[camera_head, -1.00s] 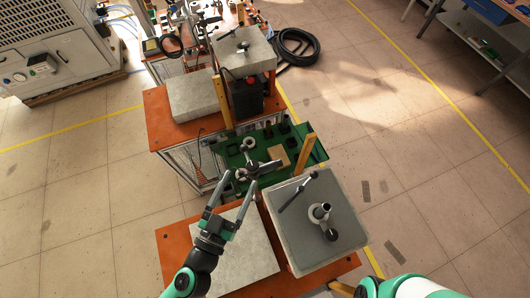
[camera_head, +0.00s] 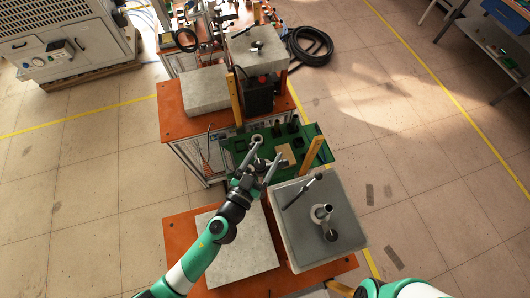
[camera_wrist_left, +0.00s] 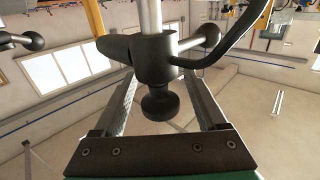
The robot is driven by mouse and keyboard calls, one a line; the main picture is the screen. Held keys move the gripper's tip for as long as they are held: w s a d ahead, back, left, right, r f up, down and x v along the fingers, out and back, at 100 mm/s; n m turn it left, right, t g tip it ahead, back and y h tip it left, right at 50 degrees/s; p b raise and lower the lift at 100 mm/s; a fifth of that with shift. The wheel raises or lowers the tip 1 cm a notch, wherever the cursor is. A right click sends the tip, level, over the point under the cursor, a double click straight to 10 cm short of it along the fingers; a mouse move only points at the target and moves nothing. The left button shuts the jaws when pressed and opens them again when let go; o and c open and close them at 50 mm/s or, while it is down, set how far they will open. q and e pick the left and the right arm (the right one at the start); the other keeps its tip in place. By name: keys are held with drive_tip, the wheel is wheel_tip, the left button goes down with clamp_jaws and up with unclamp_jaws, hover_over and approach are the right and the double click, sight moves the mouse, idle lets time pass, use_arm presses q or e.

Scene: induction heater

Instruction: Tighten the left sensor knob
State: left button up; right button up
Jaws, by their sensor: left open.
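My left gripper (camera_head: 266,158) reaches away over the green worktop in the head view, its two fingers spread. In the left wrist view a black round knob (camera_wrist_left: 160,102) hangs under a dark clamp (camera_wrist_left: 152,57) on a metal rod (camera_wrist_left: 151,15). The knob shows between the two open fingers, with gaps on both sides and no visible contact. In the head view the gripper largely hides the knob and clamp. Only part of my right arm shows at the bottom right; its gripper is out of view.
A green worktop (camera_head: 240,157) with small dark parts lies beyond the gripper. Nearer, a pale slab (camera_head: 250,262) and a grey block (camera_head: 283,235) sit on the orange table. Another ball-ended knob (camera_wrist_left: 207,36) and a black curved cable (camera_wrist_left: 235,38) show close by in the wrist view.

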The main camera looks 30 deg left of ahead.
use_arm(q)
clamp_jaws()
idle(0.4)
